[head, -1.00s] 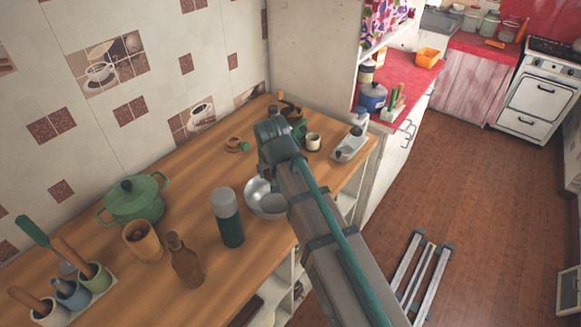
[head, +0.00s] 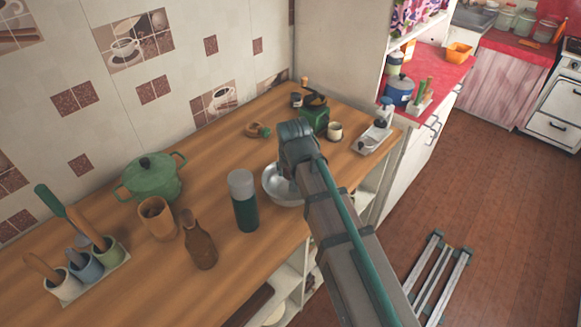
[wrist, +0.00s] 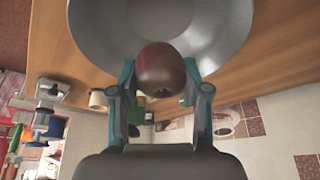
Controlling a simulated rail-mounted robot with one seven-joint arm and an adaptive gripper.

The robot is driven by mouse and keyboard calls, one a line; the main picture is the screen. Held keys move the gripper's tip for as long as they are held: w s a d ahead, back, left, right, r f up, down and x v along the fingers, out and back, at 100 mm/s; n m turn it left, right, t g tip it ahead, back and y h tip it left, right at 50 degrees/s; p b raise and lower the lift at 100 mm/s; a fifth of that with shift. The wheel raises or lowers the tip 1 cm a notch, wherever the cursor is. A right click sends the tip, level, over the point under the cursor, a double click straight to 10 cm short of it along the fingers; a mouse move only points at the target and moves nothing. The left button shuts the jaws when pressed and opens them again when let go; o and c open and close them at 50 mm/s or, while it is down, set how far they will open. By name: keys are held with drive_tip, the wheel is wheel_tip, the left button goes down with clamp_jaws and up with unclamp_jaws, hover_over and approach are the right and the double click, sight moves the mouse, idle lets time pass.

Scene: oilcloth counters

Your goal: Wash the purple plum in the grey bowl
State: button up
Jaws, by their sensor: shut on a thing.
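The grey bowl (head: 272,186) stands on the wooden counter, partly hidden behind my arm in the head view. In the wrist view the bowl (wrist: 218,38) fills the top. My gripper (wrist: 160,80) is shut on the plum (wrist: 165,66), a dark reddish-purple round fruit held between the two fingers. The plum overlaps the bowl's rim in the wrist view; I cannot tell whether it is inside the bowl or above it. In the head view my wrist hides the fingers and the plum.
A green-and-grey flask (head: 244,203) stands close left of the bowl. A brown bottle (head: 200,240), an orange cup (head: 157,220) and a green pot (head: 152,179) are farther left. A small cup (head: 334,132) and a grey tray (head: 371,138) are behind, to the right.

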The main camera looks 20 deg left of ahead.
drive_tip(key=shift+f+b, duration=1.55)
drive_tip(key=shift+f, duration=1.7)
idle(2.2)
drive_tip(key=shift+r+p, duration=2.95)
drive_tip(key=shift+r, duration=1.55)
